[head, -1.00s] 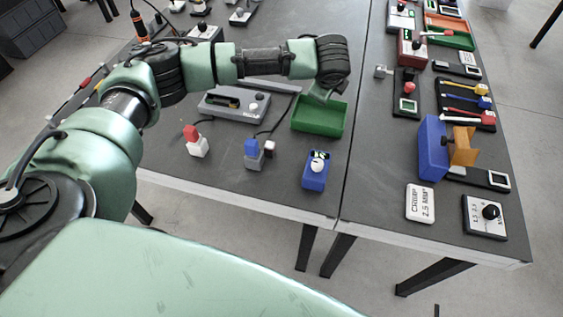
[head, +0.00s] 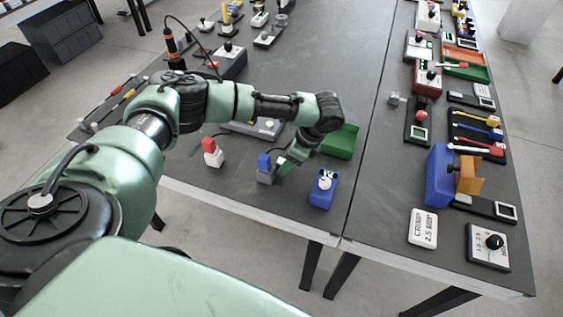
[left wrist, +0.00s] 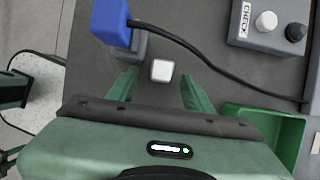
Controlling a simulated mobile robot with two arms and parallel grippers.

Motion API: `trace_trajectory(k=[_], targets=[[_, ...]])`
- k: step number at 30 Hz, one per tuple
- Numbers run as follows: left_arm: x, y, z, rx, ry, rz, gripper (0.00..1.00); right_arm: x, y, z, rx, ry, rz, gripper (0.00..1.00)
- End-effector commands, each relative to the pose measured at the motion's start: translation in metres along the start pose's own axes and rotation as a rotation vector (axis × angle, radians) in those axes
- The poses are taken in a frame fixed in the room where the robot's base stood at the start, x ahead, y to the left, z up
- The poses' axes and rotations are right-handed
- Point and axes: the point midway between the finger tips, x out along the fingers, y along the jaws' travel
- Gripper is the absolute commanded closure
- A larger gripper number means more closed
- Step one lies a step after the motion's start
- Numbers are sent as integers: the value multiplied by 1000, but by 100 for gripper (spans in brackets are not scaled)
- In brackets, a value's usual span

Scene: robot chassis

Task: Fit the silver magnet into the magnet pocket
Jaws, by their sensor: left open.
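A small pale square block, which looks like the silver magnet (left wrist: 161,71), lies between the fingers of my left gripper (left wrist: 159,77) in the left wrist view, with a gap on each side. The gripper is open and points down at the table. In the head view the left gripper (head: 284,163) is just right of the blue-topped grey block (head: 264,170), and it hides the magnet there. I cannot make out the magnet pocket in either view. My right gripper is not in view.
The blue plug (left wrist: 112,22) with its black cable stands close to the left finger. A green bin (left wrist: 268,125) and a grey CHECK box (left wrist: 268,25) are to the right. A blue device (head: 323,188) and a red-topped white block (head: 212,152) stand near the table's front edge.

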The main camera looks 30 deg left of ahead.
Motion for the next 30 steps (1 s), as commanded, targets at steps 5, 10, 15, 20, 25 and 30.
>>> trace_trajectory(k=[5, 10, 15, 20, 25, 30], targets=[[3, 0, 0, 1, 0, -1, 49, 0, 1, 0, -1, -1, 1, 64], [2, 0, 0, 2, 1, -1, 74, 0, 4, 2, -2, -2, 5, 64], [2, 0, 0, 2, 1, -1, 100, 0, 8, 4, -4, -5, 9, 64], [2, 0, 0, 1, 1, -2, 100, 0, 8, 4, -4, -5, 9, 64], [-2, -1, 1, 1, 1, -2, 100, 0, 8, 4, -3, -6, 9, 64], [-16, -1, 7, 0, 2, -2, 100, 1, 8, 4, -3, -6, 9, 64]])
